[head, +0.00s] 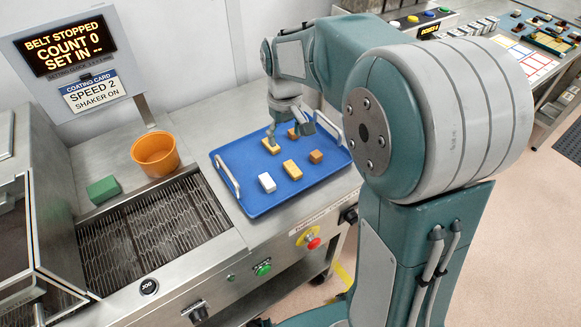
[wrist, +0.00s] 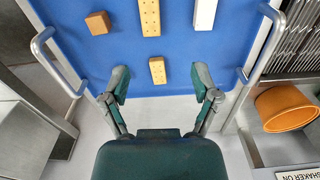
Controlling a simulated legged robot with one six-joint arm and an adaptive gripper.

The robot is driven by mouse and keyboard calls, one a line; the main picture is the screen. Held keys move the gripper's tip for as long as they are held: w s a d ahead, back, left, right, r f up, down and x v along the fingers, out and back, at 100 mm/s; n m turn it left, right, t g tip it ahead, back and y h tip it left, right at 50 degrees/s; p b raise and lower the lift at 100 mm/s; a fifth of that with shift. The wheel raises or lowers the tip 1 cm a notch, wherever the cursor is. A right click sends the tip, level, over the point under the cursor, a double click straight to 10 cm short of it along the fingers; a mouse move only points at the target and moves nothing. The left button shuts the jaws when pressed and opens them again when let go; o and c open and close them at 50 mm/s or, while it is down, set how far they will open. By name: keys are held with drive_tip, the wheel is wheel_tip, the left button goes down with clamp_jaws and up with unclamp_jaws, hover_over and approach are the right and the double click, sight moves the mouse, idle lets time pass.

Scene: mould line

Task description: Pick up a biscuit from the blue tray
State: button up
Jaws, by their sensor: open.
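The blue tray (head: 240,199) lies on the steel bench and fills the top of the wrist view (wrist: 245,45). A golden biscuit (head: 271,147) lies nearest my gripper (head: 288,131); it also shows in the wrist view (wrist: 157,70). Another golden biscuit (head: 292,170) lies nearer the tray's front and shows dots in the wrist view (wrist: 149,15). My gripper is open and empty, its fingertips (wrist: 161,85) on either side of the near biscuit in the wrist view. I cannot tell the height left above it.
The tray has raised handles (head: 228,177) at both ends. An orange tub (head: 155,154) and a green block (head: 102,190) stand left, beside the wire belt (head: 160,230).

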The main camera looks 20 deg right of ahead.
hover_over(292, 166)
drive_tip(key=f, duration=0.6)
drive_tip(key=shift+a+f, duration=0.15)
drive_tip(key=shift+a, duration=0.1)
wheel_tip(292, 166, down, 4)
drive_tip(key=shift+s+d+f, duration=0.1)
drive_tip(key=shift+f, duration=0.15)
drive_tip(key=shift+d, duration=0.1)
drive_tip(key=c, duration=0.9)
